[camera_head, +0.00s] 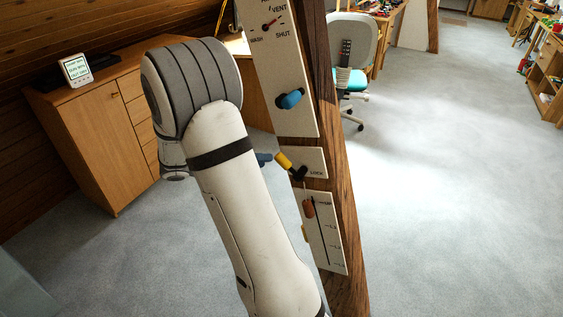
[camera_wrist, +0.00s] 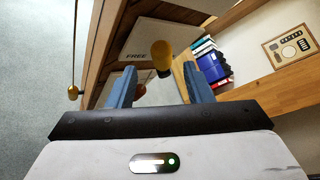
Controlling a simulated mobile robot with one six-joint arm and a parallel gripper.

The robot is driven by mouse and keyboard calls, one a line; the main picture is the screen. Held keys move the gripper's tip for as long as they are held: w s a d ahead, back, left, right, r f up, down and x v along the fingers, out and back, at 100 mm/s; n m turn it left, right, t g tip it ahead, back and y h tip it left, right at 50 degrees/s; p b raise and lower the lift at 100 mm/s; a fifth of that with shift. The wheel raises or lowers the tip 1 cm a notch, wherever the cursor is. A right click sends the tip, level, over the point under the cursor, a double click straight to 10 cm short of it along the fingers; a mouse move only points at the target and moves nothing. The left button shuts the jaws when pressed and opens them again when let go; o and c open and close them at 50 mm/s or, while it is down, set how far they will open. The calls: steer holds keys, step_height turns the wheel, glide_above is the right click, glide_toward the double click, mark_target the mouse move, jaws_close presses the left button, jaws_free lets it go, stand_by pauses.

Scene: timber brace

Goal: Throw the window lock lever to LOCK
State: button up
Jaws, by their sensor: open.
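The window lock lever (camera_head: 284,160) has a yellow grip and a dark pivot on a small white plate on the timber post. In the head view it points up and left from its pivot, and the word LOCK stands to the right of the pivot. In the wrist view the yellow grip of the lever (camera_wrist: 161,57) is near the word FREE. My gripper (camera_wrist: 159,75) is open, with its two blue fingers apart and the grip between or just beyond their tips. In the head view my gripper (camera_head: 263,159) is mostly hidden behind my arm; one blue fingertip shows left of the lever.
The timber post (camera_head: 349,240) carries a dial (camera_head: 267,27) and blue knob (camera_head: 291,99) above the lever, and a slider (camera_head: 308,208) below. A cord with a ball (camera_wrist: 73,90) hangs left in the wrist view.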

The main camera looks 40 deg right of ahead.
mark_target(282, 161)
steer(key=x, duration=0.7)
steer(key=shift+c, duration=0.5)
steer(key=shift+a, duration=0.1)
jaws_close()
